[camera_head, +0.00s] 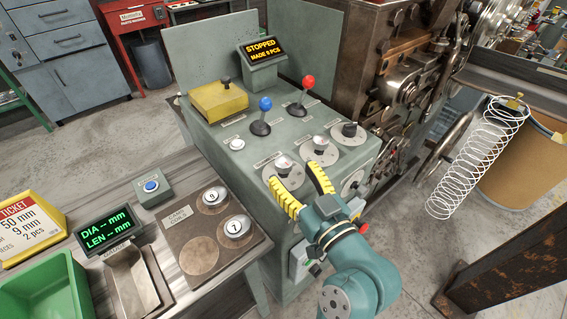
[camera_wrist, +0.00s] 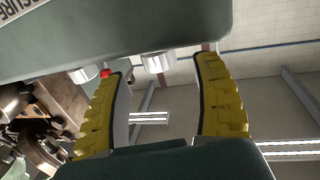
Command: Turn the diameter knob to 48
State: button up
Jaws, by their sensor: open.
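The console's sloped front panel has a left dial with a silver knob (camera_head: 284,167), a middle dial with a silver knob (camera_head: 320,145) and a dark knob (camera_head: 349,130) at right. Their labels and scale numbers are too small to read, so I cannot tell which is the diameter knob. My gripper (camera_head: 293,174) is open at the left dial, its yellow fingers to either side of that knob. In the wrist view a silver knob (camera_wrist: 158,62) sits between the fingertips of my gripper (camera_wrist: 163,68), apparently untouched. Another knob (camera_wrist: 84,75) is outside the fingers.
A blue lever (camera_head: 261,117) and red lever (camera_head: 303,95) stand behind the dials. A display (camera_head: 264,52) reads "STOPPED, MADE 0 PCS". A ticket (camera_head: 32,228) shows 50 mm, 9 mm, 2 pcs. A wire spring (camera_head: 475,155) hangs at right.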

aim_at(288, 168)
jog(key=x, duration=0.4)
jog(key=shift+w+a, duration=0.1)
jog(key=shift+w, duration=0.2)
jog(key=shift+c, duration=0.2)
jog(key=shift+b, duration=0.3)
jog(key=c, duration=1.2)
